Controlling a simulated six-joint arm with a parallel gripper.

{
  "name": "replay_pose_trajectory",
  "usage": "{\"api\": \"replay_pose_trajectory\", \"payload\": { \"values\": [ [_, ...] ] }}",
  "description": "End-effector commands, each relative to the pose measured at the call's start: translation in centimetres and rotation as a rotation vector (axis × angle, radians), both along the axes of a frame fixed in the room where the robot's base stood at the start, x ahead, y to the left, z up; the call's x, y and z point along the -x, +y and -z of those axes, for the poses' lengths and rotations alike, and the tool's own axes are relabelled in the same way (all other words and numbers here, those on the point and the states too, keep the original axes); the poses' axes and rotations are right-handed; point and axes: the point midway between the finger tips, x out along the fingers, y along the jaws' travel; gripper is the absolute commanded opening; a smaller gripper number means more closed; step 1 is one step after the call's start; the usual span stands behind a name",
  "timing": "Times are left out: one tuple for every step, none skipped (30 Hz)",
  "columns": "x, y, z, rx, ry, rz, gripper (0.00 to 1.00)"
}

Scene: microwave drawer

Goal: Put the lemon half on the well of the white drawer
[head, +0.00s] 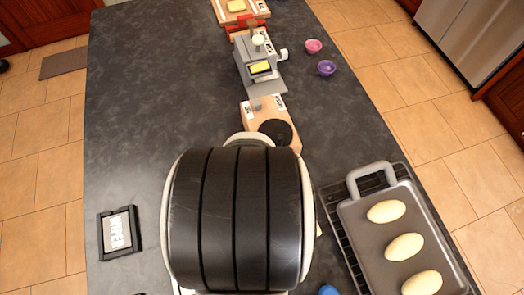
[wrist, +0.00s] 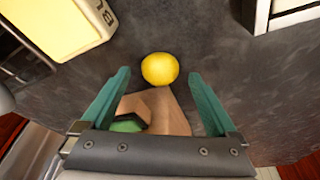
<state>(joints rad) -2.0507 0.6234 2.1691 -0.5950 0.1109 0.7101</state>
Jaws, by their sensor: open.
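The lemon half (wrist: 160,69) is a round yellow piece in the upper middle of the wrist view, on or just beyond the end of a wooden piece. My gripper (wrist: 160,76) has two green fingers spread wide, one on each side of the lemon half in the picture. Neither finger touches it, and a clear gap shows on both sides. How far the lemon half lies below the fingertips is hard to tell. A white-edged object with a dark inside (wrist: 292,14) is cut off at the top right; I cannot tell whether it is the white drawer. I cannot make out the lemon half in the head view.
A wooden piece (wrist: 172,112) and a green item (wrist: 127,125) lie between the fingers. A yellow lettered box (wrist: 62,22) stands upper left. In the head view, a grey tray (head: 368,235) with pale oval pieces is at right.

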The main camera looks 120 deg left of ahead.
Motion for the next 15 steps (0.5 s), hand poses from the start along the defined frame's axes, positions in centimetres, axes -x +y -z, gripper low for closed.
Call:
{"api": "replay_pose_trajectory", "payload": {
  "values": [
    [0.0,-0.1,-0.7,-0.002,0.003,0.001,0.94],
    [0.0,-0.3,-1.0,-0.001,0.003,0.0,0.94],
    [-0.1,-0.4,-1.6,-0.001,0.003,0.0,0.94],
    [-0.1,-0.5,-2.0,-0.002,0.003,-0.001,0.96],
    [-0.1,-0.6,-2.4,-0.002,0.003,0.0,0.99],
    [-0.2,-0.7,-2.7,0.0,0.002,-0.001,0.99],
    [-0.2,-0.8,-2.8,0.0,0.002,-0.002,0.99],
    [-0.2,-0.8,-2.9,-0.001,0.002,-0.002,0.99],
    [-0.2,-0.8,-2.9,0.001,0.002,-0.003,0.99],
    [-0.2,-0.9,-2.9,0.0,0.002,-0.002,0.99],
    [-0.2,-0.9,-2.9,0.001,0.001,-0.001,0.99],
    [-0.2,-0.9,-2.9,0.001,0.001,-0.002,0.99],
    [-0.2,-0.8,-2.9,0.001,0.001,-0.002,0.99],
    [-0.2,-0.8,-2.9,0.001,0.001,-0.002,0.99],
    [-0.2,-0.8,-2.9,0.001,0.001,-0.002,0.99]
  ]
}}
